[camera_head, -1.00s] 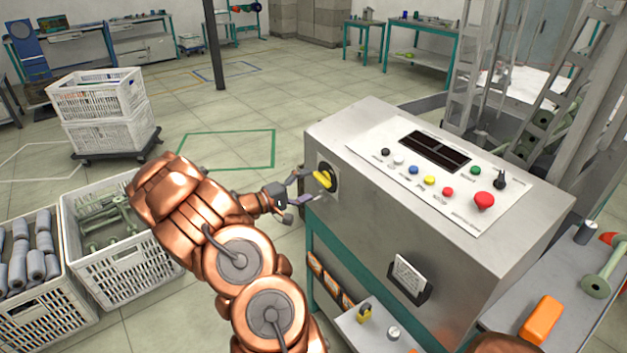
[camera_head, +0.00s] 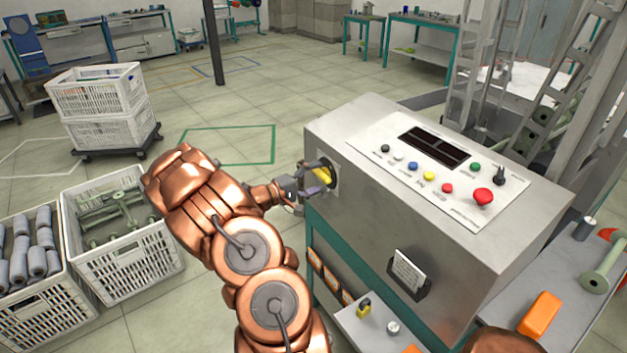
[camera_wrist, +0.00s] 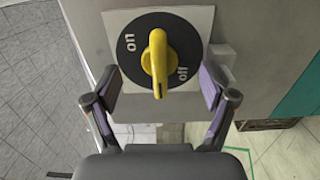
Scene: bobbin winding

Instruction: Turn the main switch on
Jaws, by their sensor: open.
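The main switch is a black round dial (camera_wrist: 134,66) with a yellow handle (camera_wrist: 157,62) on a pale square plate (camera_wrist: 201,22). In the wrist view the handle stands nearly upright, between the printed words "on" at the left and "off" at the right. In the head view the switch handle (camera_head: 321,173) is on the control box's left side (camera_head: 345,215), partly hidden by my gripper. My gripper (camera_wrist: 160,82) is open, with one finger on each side of the handle's lower end. Both fingers look apart from the handle.
The control box's sloped top carries a panel (camera_head: 400,148) with several buttons and a red emergency knob (camera_head: 483,196). White crates of spools (camera_head: 122,268) stand on the floor at left. A small shelf (camera_head: 368,335) sticks out below the box.

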